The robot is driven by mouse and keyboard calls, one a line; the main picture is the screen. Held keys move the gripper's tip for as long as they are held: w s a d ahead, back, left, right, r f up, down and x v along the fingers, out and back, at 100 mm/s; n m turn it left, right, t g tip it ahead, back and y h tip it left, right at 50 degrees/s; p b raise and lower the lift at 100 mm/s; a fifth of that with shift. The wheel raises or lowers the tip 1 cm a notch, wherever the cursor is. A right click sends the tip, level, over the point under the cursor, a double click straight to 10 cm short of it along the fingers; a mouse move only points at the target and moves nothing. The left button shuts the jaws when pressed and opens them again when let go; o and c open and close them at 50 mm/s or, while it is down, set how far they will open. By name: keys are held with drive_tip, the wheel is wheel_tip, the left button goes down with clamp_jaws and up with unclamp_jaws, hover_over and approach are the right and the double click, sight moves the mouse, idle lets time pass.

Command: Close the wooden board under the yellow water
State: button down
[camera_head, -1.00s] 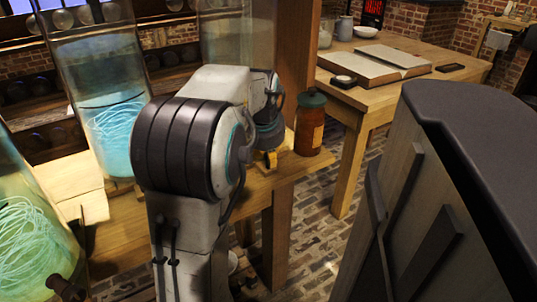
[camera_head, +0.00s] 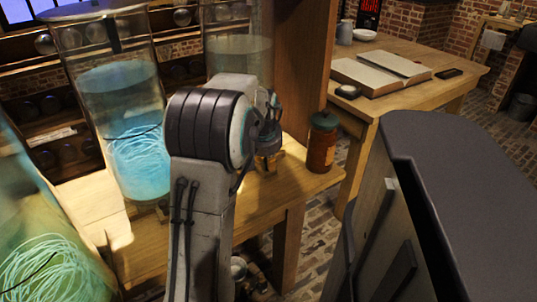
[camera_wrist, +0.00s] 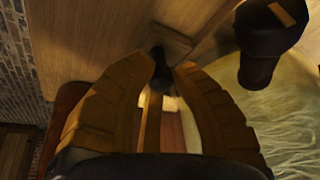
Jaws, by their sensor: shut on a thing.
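In the wrist view my gripper (camera_wrist: 167,78) has its two brown-orange fingers shut on a small dark knob (camera_wrist: 159,57). The knob is next to a small wooden piece (camera_wrist: 173,38) by a wide wooden surface (camera_wrist: 95,40). A jar of yellowish water with pale strands (camera_wrist: 282,115) is just right of the fingers. In the head view my gripper (camera_head: 267,162) is low over the bench, mostly hidden by my arm. A jar of yellow-green water (camera_head: 45,245) stands front left. A third jar (camera_head: 240,58) is behind my arm. Which jar the wrist view shows, I cannot tell.
A blue-water jar (camera_head: 125,115) stands left of my arm on the wooden bench (camera_head: 170,240). An amber jar with a green lid (camera_head: 321,145) is at the bench's right end, near a wooden post (camera_head: 300,70). A dark tap (camera_wrist: 262,50) is close to the right finger.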

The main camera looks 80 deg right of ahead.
drive_tip(key=shift+w+d+r, duration=0.15)
drive_tip(key=shift+d, duration=0.1)
drive_tip(key=c, duration=1.1)
unclamp_jaws()
drive_tip(key=v, duration=1.1)
drive_tip(key=shift+a+r, duration=0.25)
drive_tip(key=shift+r, duration=0.1)
